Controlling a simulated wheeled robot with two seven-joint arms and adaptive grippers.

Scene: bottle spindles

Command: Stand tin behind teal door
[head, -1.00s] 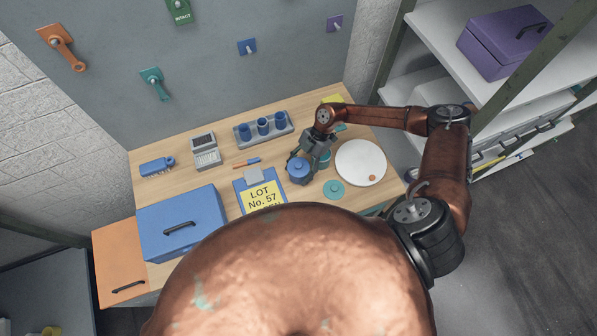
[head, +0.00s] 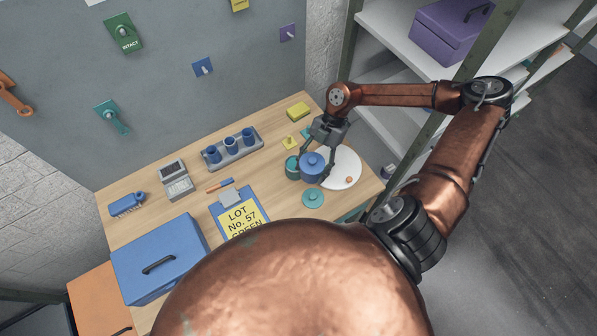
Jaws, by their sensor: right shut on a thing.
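My right gripper (head: 322,150) points down and is shut on a blue lidded tin (head: 313,168). The tin is upright and overlaps the left edge of the white plate in the picture; I cannot tell how high it is held. A teal tin (head: 292,169) stands just left of it, partly hidden by a finger. A flat teal disc with a knob, like a lid (head: 312,198), lies in front of it on the table. A teal panel, seemingly the teal door (head: 353,214), shows as a sliver below the table's front right edge. My left gripper is out of view.
The white round plate (head: 347,168) is right of the tin. A blue box (head: 160,258), clipboard (head: 240,212), cup rack (head: 231,152) and card reader (head: 176,180) occupy the table (head: 120,185). An orange door (head: 92,300) is at lower left. Shelves (head: 400,45) stand right.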

